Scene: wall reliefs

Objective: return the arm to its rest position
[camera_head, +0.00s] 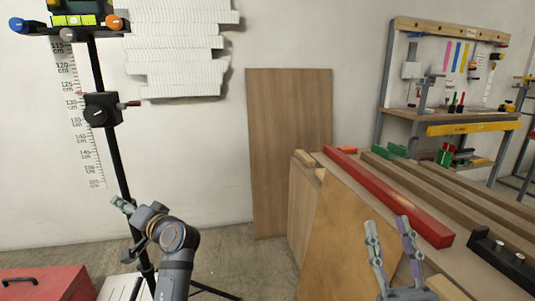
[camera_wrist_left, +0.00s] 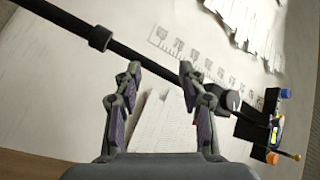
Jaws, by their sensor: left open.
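My left gripper (camera_head: 121,229) is in the lower left of the head view, on a bent arm beside the black tripod pole. Its fingers point left. In the left wrist view it (camera_wrist_left: 160,70) is open, the two fingers apart with nothing between them. The black pole (camera_wrist_left: 150,60) crosses behind the fingers on a slant in that view. I cannot tell whether the gripper touches it. My right gripper (camera_head: 387,223) is at the lower right of the head view, fingers up and apart, empty, in front of the workbench.
The tripod pole (camera_head: 110,150) carries a black clamp (camera_head: 101,110) and a colored level device (camera_head: 75,15). A red toolbox (camera_head: 45,284) stands at lower left. A wooden workbench with boards and a red beam (camera_head: 385,194) fills the right. White stacked reliefs (camera_head: 175,50) hang on the wall.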

